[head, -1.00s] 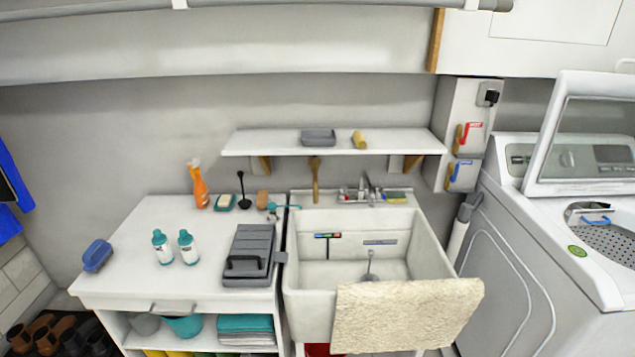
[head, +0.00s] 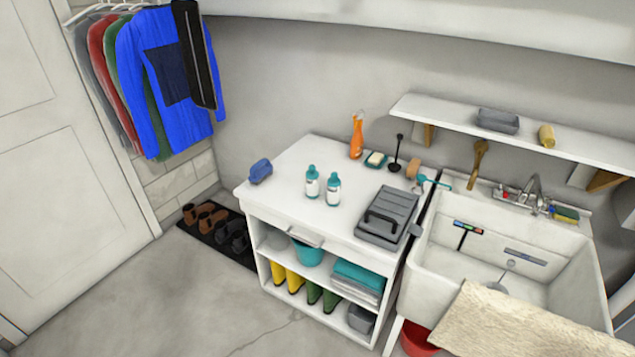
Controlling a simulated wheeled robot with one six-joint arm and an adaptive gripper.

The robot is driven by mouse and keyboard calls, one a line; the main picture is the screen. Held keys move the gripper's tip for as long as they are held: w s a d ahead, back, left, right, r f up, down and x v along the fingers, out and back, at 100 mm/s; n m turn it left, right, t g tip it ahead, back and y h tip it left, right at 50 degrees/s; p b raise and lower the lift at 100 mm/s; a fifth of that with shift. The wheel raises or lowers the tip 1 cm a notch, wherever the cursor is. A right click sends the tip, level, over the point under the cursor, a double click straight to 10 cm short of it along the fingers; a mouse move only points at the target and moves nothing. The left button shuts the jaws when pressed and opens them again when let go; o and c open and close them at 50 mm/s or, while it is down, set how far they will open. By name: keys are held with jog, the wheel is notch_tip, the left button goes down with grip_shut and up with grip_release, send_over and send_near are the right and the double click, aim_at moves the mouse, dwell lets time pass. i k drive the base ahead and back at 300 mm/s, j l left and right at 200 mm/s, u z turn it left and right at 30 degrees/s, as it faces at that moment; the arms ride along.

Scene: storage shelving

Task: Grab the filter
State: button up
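I see nothing in the current head view that I can tell is the filter. The white machine at the right of the earlier head view, with a blue-handled part in its opening, is out of view now. My gripper is not in view.
A white cabinet (head: 297,165) holds two bottles (head: 312,183), a grey case (head: 387,214) and an orange spray bottle (head: 357,137). A sink (head: 440,262) with a beige towel (head: 520,325) stands at right. Shoes on a dark mat (head: 240,258) and hanging clothes (head: 170,70) are left. Floor (head: 170,310) is free at front left.

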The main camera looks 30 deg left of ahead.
aim_at(312, 175)
jog(key=i+j+u, duration=0.15)
jog(key=i+u, duration=0.2)
jog(key=i, duration=0.4)
jog(key=i+u, duration=0.3)
jog(key=i, duration=0.45)
